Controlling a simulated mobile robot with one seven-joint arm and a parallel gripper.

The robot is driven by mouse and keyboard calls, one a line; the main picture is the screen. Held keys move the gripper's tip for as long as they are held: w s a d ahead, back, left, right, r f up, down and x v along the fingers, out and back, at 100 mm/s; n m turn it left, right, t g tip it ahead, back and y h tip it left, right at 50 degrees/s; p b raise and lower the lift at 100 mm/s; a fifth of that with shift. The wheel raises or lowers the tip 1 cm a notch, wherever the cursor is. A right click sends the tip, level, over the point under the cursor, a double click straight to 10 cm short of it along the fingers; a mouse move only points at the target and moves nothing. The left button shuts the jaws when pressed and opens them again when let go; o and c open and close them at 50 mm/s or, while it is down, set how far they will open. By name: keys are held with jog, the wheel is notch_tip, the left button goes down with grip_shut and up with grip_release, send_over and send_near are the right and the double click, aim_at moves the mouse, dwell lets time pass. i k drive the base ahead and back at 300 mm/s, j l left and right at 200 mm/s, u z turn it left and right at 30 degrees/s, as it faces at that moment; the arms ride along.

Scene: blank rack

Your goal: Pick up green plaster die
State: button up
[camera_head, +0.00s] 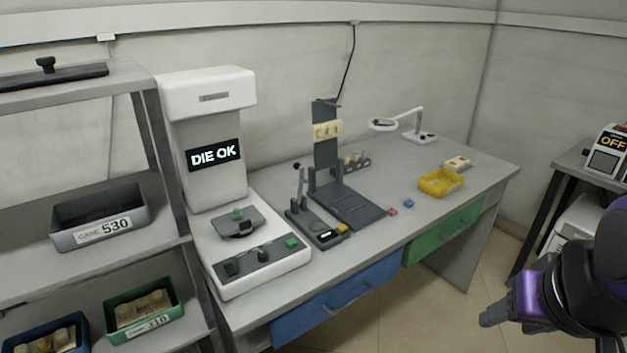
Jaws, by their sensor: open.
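The machine's screen (215,154) reads "DIE OK". My gripper (489,317) is at the lower right, in front of the table and well away from the green piece. It is open, with nothing seen between its fingers; the far finger is hard to make out.
The grey table (350,255) bears a dark lever press (318,229), a dark stand (328,160), a yellow tray (441,184), a red block (393,211) and a blue block (409,202). A shelf (95,285) with labelled bins stands left. Open floor shows before the table.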

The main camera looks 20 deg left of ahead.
aim_at(237, 214)
jog(key=i+u, duration=0.15)
jog(key=i, duration=0.3)
jog(key=i+l+u, duration=0.15)
jog(key=i, duration=0.3)
